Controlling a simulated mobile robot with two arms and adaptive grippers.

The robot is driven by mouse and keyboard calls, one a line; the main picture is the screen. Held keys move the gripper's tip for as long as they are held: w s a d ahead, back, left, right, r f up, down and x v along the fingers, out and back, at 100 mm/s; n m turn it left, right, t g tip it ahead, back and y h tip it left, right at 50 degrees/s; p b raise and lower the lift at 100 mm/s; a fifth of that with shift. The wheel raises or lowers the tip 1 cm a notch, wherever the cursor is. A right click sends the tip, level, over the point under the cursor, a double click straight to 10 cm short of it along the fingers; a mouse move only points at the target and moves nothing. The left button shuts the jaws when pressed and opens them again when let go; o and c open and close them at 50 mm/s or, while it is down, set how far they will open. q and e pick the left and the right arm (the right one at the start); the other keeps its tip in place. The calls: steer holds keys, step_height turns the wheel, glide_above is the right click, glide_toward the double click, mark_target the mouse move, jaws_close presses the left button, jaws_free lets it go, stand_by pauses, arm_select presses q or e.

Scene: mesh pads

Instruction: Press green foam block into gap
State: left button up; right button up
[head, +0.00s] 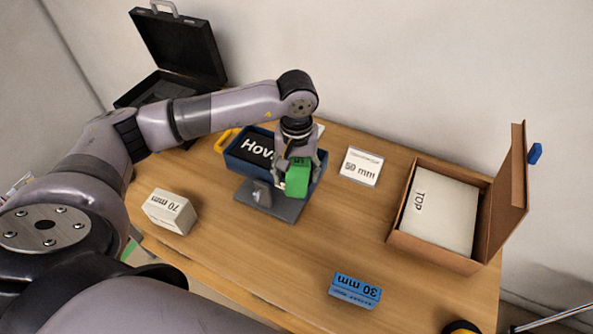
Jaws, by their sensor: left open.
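The green foam block (297,178) stands between the fingers of my left gripper (299,165), at the right end of a blue tray (238,160). My left gripper points down over it and is open, with its fingers around the upper part of the block. A black item marked "Hov" (252,150) lies in the tray to the left of the block. The gap itself is hidden by the gripper and the block, so I cannot tell how deep the block sits. My right gripper is not in view.
A white 70 mm block (170,211) is left on the table, a blue 30 mm block (355,290) in front. A "50 mm" card (361,167) lies right of the tray. An open brown box (440,252) is at right, a black case (180,50) behind left.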

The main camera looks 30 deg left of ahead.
arm_select(q)
steer(key=shift+r, duration=0.1)
steer(key=shift+r+p, duration=0.2)
steer(key=shift+p, duration=0.15)
steer(key=shift+r+p, duration=0.35)
steer(key=shift+p, duration=0.1)
steer(key=shift+w+r+b, duration=0.1)
steer(key=shift+r+b, duration=0.45)
steer(key=shift+b, duration=0.3)
step_height(320, 180, up, 10)
steer(key=b, duration=0.2)
steer(key=shift+f+b, duration=0.2)
steer(key=shift+b, duration=0.15)
steer(key=shift+r, duration=0.4)
steer(key=shift+f, duration=0.1)
